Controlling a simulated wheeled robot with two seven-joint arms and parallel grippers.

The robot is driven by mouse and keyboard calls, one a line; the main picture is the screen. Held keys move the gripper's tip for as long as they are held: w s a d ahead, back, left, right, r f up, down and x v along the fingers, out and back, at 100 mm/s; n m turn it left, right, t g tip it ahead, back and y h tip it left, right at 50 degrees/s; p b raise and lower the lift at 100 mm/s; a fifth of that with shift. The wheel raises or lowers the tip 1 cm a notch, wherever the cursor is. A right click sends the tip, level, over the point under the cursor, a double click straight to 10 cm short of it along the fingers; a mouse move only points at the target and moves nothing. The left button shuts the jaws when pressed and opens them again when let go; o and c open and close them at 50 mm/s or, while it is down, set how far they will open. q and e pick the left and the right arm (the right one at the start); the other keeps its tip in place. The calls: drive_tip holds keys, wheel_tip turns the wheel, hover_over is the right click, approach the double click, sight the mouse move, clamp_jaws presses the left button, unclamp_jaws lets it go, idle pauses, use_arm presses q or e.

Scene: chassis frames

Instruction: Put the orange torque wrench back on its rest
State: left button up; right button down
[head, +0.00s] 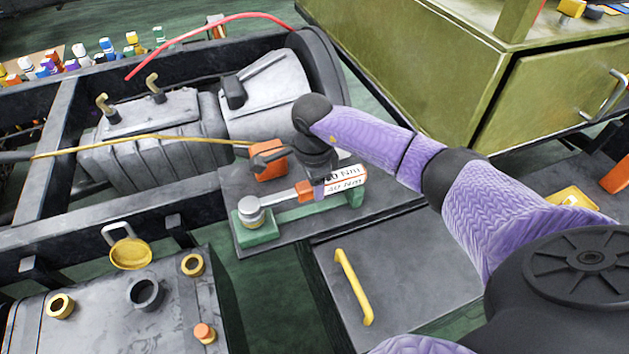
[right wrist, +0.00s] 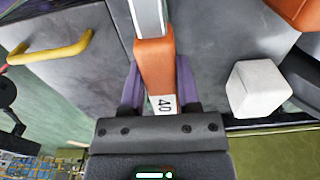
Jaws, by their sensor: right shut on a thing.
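The orange torque wrench (head: 304,188) has a silver head (head: 251,210) at its left end and an orange handle, which fills the middle of the right wrist view (right wrist: 153,62). My right gripper (head: 319,187) is shut on the handle, with one purple finger on each side. The green rest (head: 258,238) lies under the wrench, along the same line. The head appears over the rest's left block; I cannot tell whether it touches. White plates reading 40 Nm (head: 346,178) show at the handle end. My left gripper is not in view.
A grey-jawed orange tool (head: 268,162) lies just behind the wrench. A grey motor housing (head: 150,140) fills the frame at left. A panel with a yellow handle (head: 353,287) is in front. A green cabinet (head: 450,70) stands behind right. A white block (right wrist: 258,88) shows beside the gripper.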

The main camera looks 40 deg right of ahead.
drive_tip(key=shift+f, duration=0.1)
idle(0.3)
drive_tip(key=shift+f, duration=0.2)
drive_tip(key=shift+c, duration=1.2)
unclamp_jaws()
wheel_tip(320, 180, up, 7)
drive_tip(key=p, duration=0.4)
drive_tip(key=shift+r+p, duration=0.15)
drive_tip(key=shift+p, duration=0.25)
